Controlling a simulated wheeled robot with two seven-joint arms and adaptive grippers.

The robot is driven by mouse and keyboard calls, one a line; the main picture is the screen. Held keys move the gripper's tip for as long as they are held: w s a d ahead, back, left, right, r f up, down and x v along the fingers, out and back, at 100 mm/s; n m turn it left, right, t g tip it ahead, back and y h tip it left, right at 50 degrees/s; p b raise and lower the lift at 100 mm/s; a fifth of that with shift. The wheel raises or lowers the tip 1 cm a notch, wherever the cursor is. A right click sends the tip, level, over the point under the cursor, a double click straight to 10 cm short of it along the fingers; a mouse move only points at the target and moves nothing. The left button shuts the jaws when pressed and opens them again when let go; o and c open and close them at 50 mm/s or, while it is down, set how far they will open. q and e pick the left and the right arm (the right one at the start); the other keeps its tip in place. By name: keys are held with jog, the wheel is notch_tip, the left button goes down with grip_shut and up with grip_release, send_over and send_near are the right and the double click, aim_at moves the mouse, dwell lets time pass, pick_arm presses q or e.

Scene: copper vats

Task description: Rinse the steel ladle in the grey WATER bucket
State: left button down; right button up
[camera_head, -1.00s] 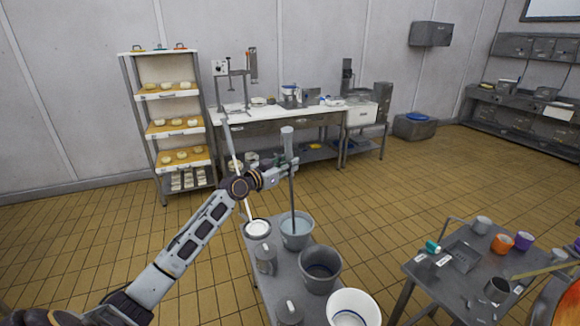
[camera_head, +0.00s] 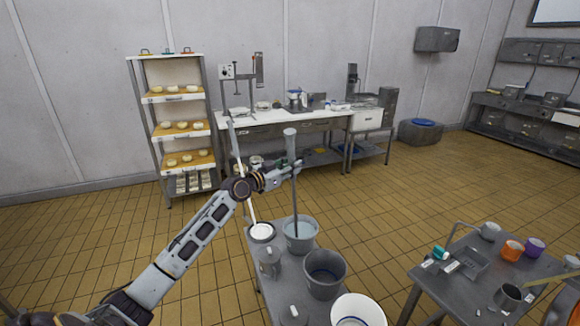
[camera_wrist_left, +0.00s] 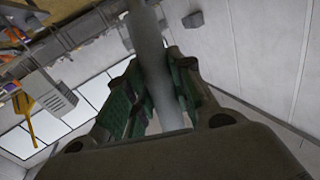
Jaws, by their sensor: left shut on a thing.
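My left gripper (camera_head: 285,172) is shut on the grey handle of the steel ladle (camera_head: 294,190), which stands close to upright. In the left wrist view the handle (camera_wrist_left: 150,50) runs between the green-padded fingers. The ladle's shaft goes down into a grey bucket (camera_head: 301,246) holding pale liquid, so its bowl is hidden. I take this to be the WATER bucket; no label can be read. My right gripper is not seen.
The buckets stand on a grey bench (camera_head: 283,275). A white-filled container (camera_head: 261,233) with a pale stick, a grey jug (camera_head: 268,262), a darker bucket (camera_head: 324,272) and a white bucket (camera_head: 357,311) crowd around. A side table (camera_head: 470,285) stands right.

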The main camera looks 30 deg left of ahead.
pick_arm(q)
jog(key=shift+w+d+r+p, duration=0.1)
jog(key=shift+w+d+p, duration=0.1)
jog(key=shift+d+p, duration=0.35)
jog(key=shift+d, duration=0.1)
jog(key=shift+s+a+b, duration=0.15)
jog(key=shift+a+b, duration=0.4)
jog(key=shift+b, duration=0.35)
jog(key=shift+s+a+b, duration=0.1)
jog(key=shift+a+b, duration=0.25)
jog(key=shift+b, duration=0.05)
jog(key=shift+d, duration=0.2)
jog(key=shift+w+d+p, duration=0.25)
jog(key=shift+d+p, duration=0.5)
jog(key=shift+a, duration=0.1)
